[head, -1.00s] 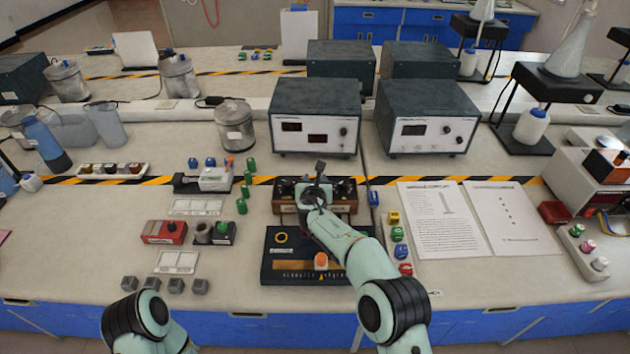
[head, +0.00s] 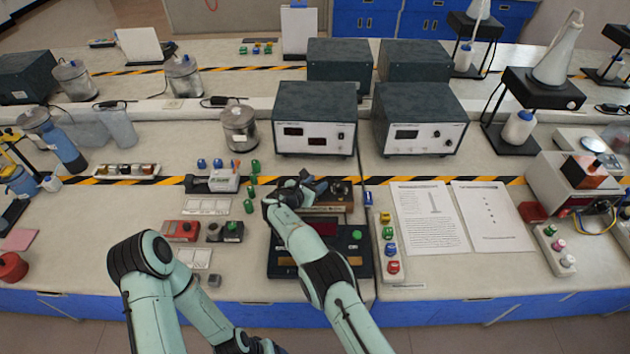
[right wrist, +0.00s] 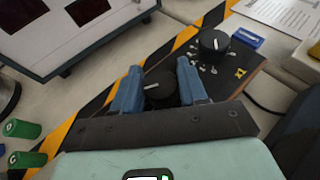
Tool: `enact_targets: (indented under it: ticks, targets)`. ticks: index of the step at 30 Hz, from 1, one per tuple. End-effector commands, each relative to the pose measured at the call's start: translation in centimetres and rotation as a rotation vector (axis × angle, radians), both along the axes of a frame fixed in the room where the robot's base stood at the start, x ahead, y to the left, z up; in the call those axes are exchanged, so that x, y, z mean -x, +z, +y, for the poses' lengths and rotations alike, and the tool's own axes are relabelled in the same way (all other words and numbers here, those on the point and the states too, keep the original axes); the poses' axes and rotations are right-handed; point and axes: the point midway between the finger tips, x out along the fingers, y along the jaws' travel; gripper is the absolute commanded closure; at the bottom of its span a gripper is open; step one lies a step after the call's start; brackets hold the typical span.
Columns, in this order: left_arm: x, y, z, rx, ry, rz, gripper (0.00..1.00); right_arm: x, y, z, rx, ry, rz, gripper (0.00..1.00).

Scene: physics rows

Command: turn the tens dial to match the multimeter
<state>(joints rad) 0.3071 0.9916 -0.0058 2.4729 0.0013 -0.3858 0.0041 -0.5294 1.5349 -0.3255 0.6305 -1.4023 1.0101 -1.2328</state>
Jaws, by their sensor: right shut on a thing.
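A wooden dial box (head: 330,209) stands near the striped tape, with black dials on its top. My right gripper (right wrist: 150,85) is shut on a black dial (right wrist: 160,97), one blue finger on each side of it. In the head view my right gripper (head: 292,190) covers the left part of the box. Another black dial (head: 340,187) is free to the right; its white pointer line shows in the right wrist view (right wrist: 213,43). A black unit with a dark red display (head: 319,229) lies in front; no reading is legible. My left gripper is out of frame.
Two grey instruments (head: 315,118) (head: 420,118) stand behind the box. Small coloured blocks (head: 389,249) line its right side and green ones (head: 250,211) its left. Printed sheets (head: 437,222) lie farther right. My left arm crosses the front left.

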Motion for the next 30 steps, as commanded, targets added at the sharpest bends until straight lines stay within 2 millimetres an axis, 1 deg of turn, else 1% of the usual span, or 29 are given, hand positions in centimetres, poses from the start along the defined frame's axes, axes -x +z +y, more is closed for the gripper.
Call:
enact_targets:
  ticks: [1,12,13,14,15,24,26,30]
  targets:
    - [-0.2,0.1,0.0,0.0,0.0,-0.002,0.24,-0.3,0.5,0.0,0.001,-0.001,-0.01,0.88]
    - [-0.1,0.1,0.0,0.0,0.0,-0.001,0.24,-0.2,0.4,0.0,0.002,-0.004,-0.009,0.88]
    - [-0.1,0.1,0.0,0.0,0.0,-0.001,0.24,-0.2,0.4,0.0,0.002,-0.004,-0.01,0.48]
    - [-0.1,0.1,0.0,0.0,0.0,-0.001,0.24,-0.2,0.4,0.0,0.002,-0.004,-0.009,0.38]
    - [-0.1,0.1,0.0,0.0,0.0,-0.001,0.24,-0.1,0.4,0.0,0.002,-0.004,-0.009,0.37]
    - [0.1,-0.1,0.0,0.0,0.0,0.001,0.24,0.1,0.2,0.1,0.0,-0.004,-0.003,0.37]
    - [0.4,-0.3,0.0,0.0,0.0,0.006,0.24,0.5,0.3,0.4,0.0,-0.003,-0.004,0.37]
    - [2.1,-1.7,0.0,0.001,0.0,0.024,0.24,2.2,0.7,1.6,0.0,0.001,-0.002,0.37]
